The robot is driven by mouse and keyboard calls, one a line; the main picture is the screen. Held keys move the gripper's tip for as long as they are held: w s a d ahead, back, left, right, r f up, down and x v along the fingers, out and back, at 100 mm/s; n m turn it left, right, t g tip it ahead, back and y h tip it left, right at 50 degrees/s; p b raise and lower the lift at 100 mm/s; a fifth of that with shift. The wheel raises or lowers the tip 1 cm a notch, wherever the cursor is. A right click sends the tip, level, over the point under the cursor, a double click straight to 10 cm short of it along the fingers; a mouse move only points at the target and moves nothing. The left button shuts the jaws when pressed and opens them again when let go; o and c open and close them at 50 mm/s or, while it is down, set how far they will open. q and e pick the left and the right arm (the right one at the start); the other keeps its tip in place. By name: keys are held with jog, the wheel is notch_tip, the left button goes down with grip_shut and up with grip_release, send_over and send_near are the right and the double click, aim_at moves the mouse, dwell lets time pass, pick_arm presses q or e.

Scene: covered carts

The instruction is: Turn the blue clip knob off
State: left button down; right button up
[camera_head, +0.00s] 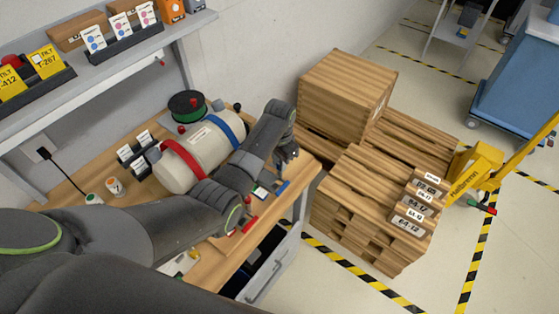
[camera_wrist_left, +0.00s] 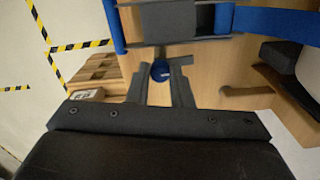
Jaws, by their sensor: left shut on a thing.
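The blue knob (camera_wrist_left: 161,71) is round and sits between the fingertips of my left gripper (camera_wrist_left: 162,82) in the left wrist view. The gripper is shut on it. The knob's turned position cannot be told. A blue band (camera_head: 227,128) goes round the right part of a cream cylinder (camera_head: 207,150) on the wooden bench in the head view; it also shows in the wrist view (camera_wrist_left: 275,22). In the head view my left gripper (camera_head: 287,158) is at the cylinder's right end, and my arm hides the knob. My right gripper is in neither view.
A red band (camera_head: 183,158) circles the cylinder's left part. A green-edged spool (camera_head: 187,106) stands behind it. Small parts (camera_head: 262,192) lie at the bench's front edge. A shelf (camera_head: 110,68) with boxes and cards hangs above. Wooden crates (camera_head: 345,95) stand right of the bench.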

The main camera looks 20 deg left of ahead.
pick_arm(q)
jog(key=shift+w+m, duration=0.1)
jog(key=shift+m, duration=0.3)
jog(key=c, duration=1.3)
grip_release()
